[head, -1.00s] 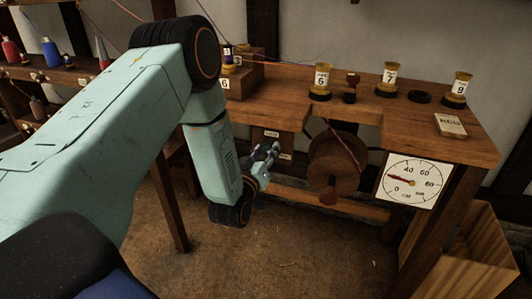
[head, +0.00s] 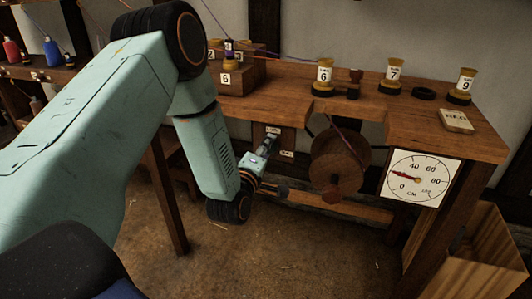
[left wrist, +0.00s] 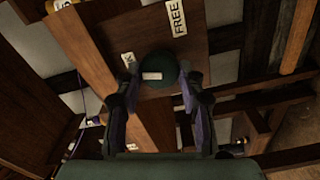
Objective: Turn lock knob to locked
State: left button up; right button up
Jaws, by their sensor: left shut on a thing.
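The lock knob (left wrist: 160,68) is round and dark green with a short white mark on its face. In the left wrist view it sits between the two fingers of my left gripper (left wrist: 157,82), which is shut on it. A FREE label (left wrist: 177,17) is beside the knob on the wooden panel, and a second label (left wrist: 128,60) is partly hidden by a finger. I cannot tell which label the mark points to. My right gripper is not in view.
A wooden reel (head: 338,165) hangs just right of my gripper. A dial (head: 418,179) is on the bench front. A wooden crate (head: 465,250) stands at lower right.

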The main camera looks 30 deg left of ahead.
pick_arm(q)
jog(key=shift+n+b, duration=0.55)
jog(key=shift+n, duration=0.75)
jog(key=o, duration=1.1)
jog(key=v, duration=1.2)
jog(key=shift+f, duration=0.1)
